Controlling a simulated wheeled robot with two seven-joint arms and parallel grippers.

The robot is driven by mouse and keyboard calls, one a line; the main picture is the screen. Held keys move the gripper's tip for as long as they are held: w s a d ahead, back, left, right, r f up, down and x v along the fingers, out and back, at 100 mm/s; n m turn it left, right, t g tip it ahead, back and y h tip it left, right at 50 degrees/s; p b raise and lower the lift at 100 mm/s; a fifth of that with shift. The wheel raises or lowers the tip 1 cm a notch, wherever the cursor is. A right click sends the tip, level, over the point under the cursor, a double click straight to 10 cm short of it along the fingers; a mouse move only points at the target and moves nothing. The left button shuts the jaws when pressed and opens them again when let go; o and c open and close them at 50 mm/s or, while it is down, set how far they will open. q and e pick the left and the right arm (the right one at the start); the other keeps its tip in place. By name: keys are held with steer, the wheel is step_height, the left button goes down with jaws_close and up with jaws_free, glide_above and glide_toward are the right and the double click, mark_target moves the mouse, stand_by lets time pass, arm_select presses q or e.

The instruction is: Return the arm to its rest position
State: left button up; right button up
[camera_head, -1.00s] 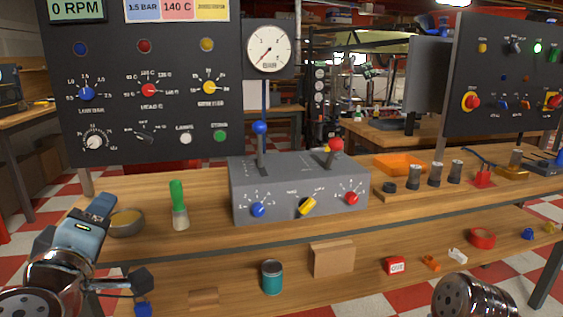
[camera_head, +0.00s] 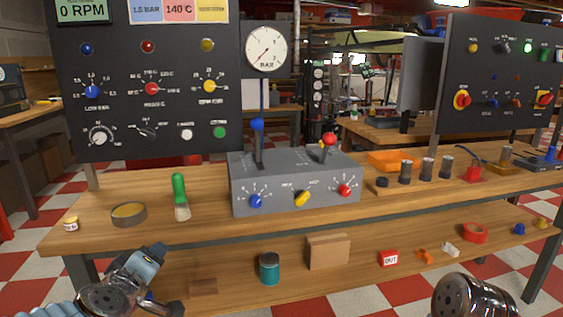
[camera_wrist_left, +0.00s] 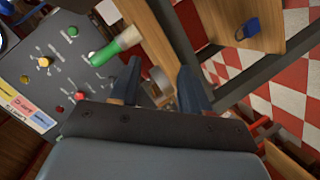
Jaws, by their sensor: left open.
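My left arm (camera_head: 112,298) is low at the bottom left of the head view, in front of the bench (camera_head: 325,206). My left gripper (camera_wrist_left: 160,82) is open in the left wrist view, with its two dark fingers apart and nothing held between them. A green-handled brush (camera_head: 180,197) stands upright on the bench; in the left wrist view it shows beside the left finger (camera_wrist_left: 115,47). Only a rounded metal link of my right arm (camera_head: 465,297) shows at the bottom right. My right gripper is out of view.
A grey control box (camera_head: 295,180) with levers and knobs stands mid-bench, beneath a gauge (camera_head: 266,49). A tape roll (camera_head: 129,214) and a small jar (camera_head: 71,223) are at the bench's left. The lower shelf holds a teal can (camera_head: 270,268) and a cardboard box (camera_head: 328,252).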

arm_select(q)
steer(key=d+f+m+g+h, duration=0.2)
steer(key=d+f+g, duration=0.1)
steer(key=f, duration=1)
steer(key=d+f+m+g+h, duration=0.1)
steer(key=d+f+m+g, duration=0.25)
steer(key=f, duration=0.85)
steer(key=s+d+f+m+g+h, duration=0.1)
steer(key=s+d+f+m+g, duration=0.1)
steer(key=s+f, duration=0.7)
steer(key=s+d+f+m+g+h, duration=0.1)
steer(key=s+d+f+g, duration=0.4)
steer(key=f, duration=0.8)
steer(key=s+d+m, duration=0.1)
steer(key=s, duration=0.2)
steer(key=shift+s+d+h, duration=0.3)
steer(key=shift+s+d, duration=0.05)
steer(key=shift+f, duration=0.1)
